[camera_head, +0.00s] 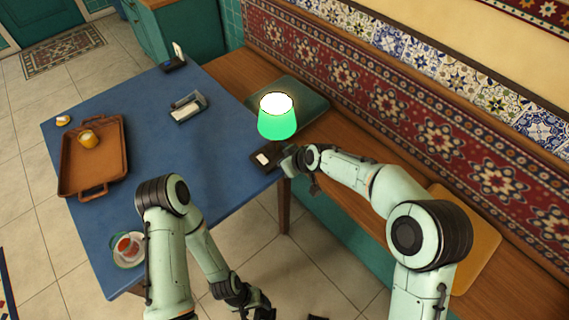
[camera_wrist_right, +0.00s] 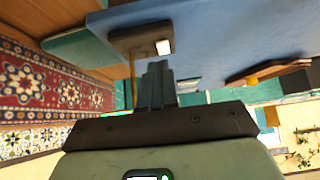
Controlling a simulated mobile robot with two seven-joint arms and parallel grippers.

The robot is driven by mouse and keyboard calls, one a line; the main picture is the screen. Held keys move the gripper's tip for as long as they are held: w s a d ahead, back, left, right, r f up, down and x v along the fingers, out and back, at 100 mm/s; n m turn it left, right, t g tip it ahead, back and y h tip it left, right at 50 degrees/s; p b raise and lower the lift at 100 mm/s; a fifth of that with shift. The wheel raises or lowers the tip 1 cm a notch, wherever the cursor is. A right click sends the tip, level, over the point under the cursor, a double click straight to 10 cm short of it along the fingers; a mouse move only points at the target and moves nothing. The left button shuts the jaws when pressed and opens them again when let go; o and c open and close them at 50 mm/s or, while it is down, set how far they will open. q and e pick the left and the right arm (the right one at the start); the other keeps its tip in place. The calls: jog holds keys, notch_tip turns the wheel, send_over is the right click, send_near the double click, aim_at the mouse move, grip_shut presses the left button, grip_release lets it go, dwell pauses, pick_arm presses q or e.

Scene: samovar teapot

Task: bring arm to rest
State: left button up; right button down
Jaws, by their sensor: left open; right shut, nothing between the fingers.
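My right arm comes in from the right in the head view and reaches to the right corner of the blue table. My right gripper (camera_head: 289,162) is beside the dark base (camera_head: 264,158) of the lamp. In the right wrist view its fingers (camera_wrist_right: 158,78) are shut together with nothing between them, and the lamp base (camera_wrist_right: 130,39) shows beyond them. I cannot tell the exact gap to the base. My left arm bends down past the table's front edge. My left gripper (camera_head: 250,303) hangs low over the floor, open and empty, partly cut by the bottom edge.
The lit lamp's green shade (camera_head: 277,121) rises beside my right gripper. The blue table (camera_head: 150,165) holds a brown tray (camera_head: 66,165) with a yellow cup (camera_head: 89,139), a holder (camera_head: 188,107), and a tea cup (camera_head: 127,247) near my left arm. A wooden bench (camera_head: 345,135) runs along the wall.

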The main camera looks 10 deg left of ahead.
pick_arm(q)
jog(key=shift+w+a, duration=0.1)
dwell(0.4)
pick_arm(e)
jog(key=s+d+f+m+g+h, duration=0.1)
jog(key=s+d+f+m, duration=0.1)
jog(key=s+d+f, duration=0.4)
jog(key=s+d+f+m+g, duration=0.1)
jog(key=s+d+f+m, duration=0.15)
jog(key=f, duration=0.45)
jog(key=s+d+f+m+g+h, duration=0.1)
jog(key=s+d+f+m, duration=0.15)
jog(key=d+f, duration=0.35)
pick_arm(q)
jog(key=shift+w+r+p, duration=0.35)
jog(key=shift+r+p, duration=0.35)
jog(key=shift+r, duration=0.1)
pick_arm(e)
jog(key=s+d+f+m+g, duration=0.1)
jog(key=s+d+f+m, duration=0.1)
jog(key=s, duration=0.6)
jog(key=s+d+f+m+g, duration=0.1)
jog(key=s+d+f+m, duration=0.2)
jog(key=s, duration=0.5)
jog(key=s+d+f+m, duration=0.2)
jog(key=s, duration=0.7)
jog(key=shift+d+f+g+h, duration=0.25)
jog(key=shift+d+g+h, duration=0.05)
jog(key=shift+g, duration=0.1)
jog(key=shift+s, duration=0.1)
